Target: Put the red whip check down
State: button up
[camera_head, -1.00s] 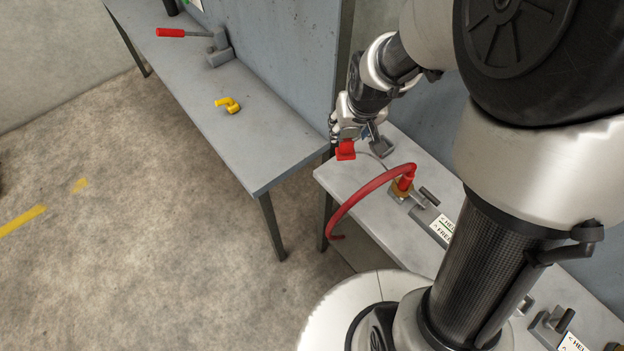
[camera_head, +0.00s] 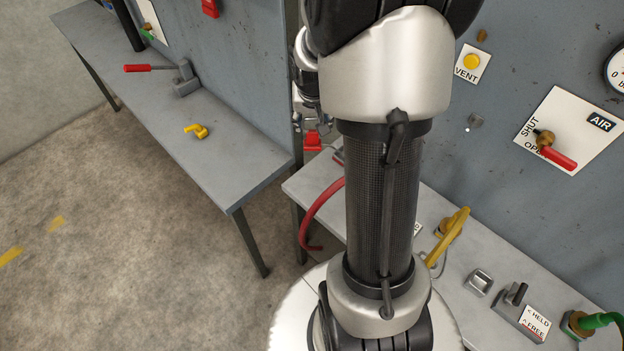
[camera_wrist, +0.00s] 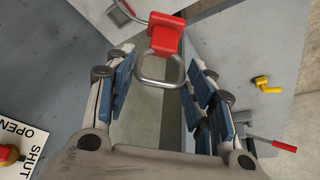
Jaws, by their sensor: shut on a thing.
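The red whip check (camera_head: 312,141) is a red block with a metal loop. It hangs just below my gripper (camera_head: 311,118), near the gap between the two benches. In the wrist view the red whip check (camera_wrist: 166,40) and its loop lie at the far end between the blue-padded fingers of my gripper (camera_wrist: 163,82). The gripper is shut on it, though the exact contact is hard to see. My arm hides much of the gripper in the head view. The right bench (camera_head: 310,188) lies below and to the right of the red block.
A red hose (camera_head: 318,215) bends over the right bench's edge. The left bench (camera_head: 215,158) holds a yellow fitting (camera_head: 196,131) and a red-handled lever (camera_head: 148,68). A panel wall stands behind.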

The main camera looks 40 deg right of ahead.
notch_tip(320, 180, down, 20)
jog(key=b, duration=1.1)
jog(key=shift+r, duration=0.15)
jog(key=o, duration=1.2)
